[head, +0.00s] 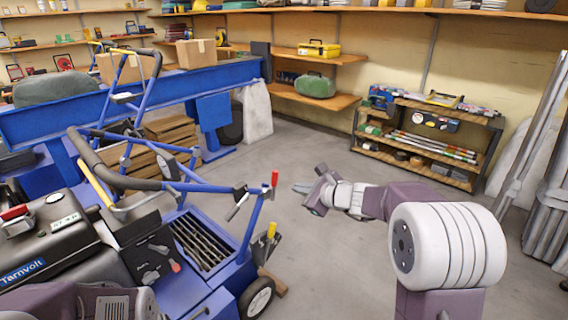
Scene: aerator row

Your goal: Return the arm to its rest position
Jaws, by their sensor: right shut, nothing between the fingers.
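My right arm comes in from the lower right and reaches to the left across the middle of the head view. Its gripper (305,190) is shut and empty, in the air over bare floor. It is just right of the red-gripped lever (275,179) on a blue aerator machine (215,285), with a small gap between them in the picture. Part of my left arm shows at the bottom left edge, but its gripper is out of the picture.
A dark Tarnvolt engine (50,245) and looped handlebars (95,160) fill the left side. A blue bench (60,118) stands behind. A low wooden shelf unit (425,150) is at the back right; metal lengths (530,140) lean at far right. Grey floor (325,255) between is clear.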

